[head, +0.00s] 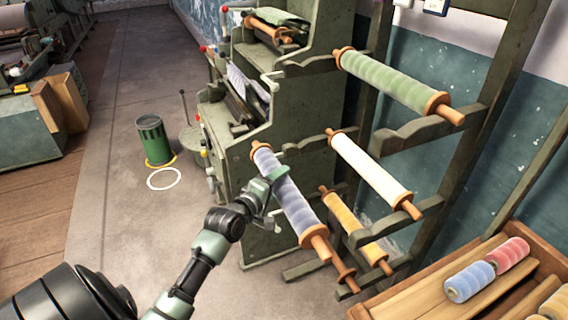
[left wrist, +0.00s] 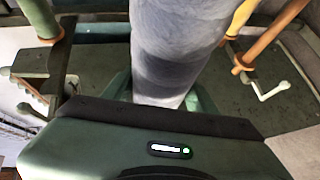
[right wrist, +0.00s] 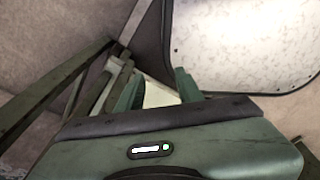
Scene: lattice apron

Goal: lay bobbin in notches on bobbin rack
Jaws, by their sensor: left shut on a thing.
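My left gripper (head: 270,187) is shut around the middle of a lavender-blue bobbin (head: 297,208) with wooden ends. It holds the bobbin tilted in front of the rack's left side; the bobbin also fills the upper middle of the left wrist view (left wrist: 172,40). The green bobbin rack (head: 412,135) has notched arms at several heights. It bears a green bobbin (head: 393,82) on top, a cream bobbin (head: 370,170) in the middle and a yellow bobbin (head: 355,228) lower. I cannot tell whether the held bobbin touches the rack. My right gripper (right wrist: 157,92) has its fingers apart, seemingly empty.
A wooden tray (head: 400,296) with blue and red spools (head: 470,281) stands at the lower right. A green machine (head: 290,115) stands behind the held bobbin. A green bin (head: 153,140) stands on the floor at left. The floor around the bin is mostly clear.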

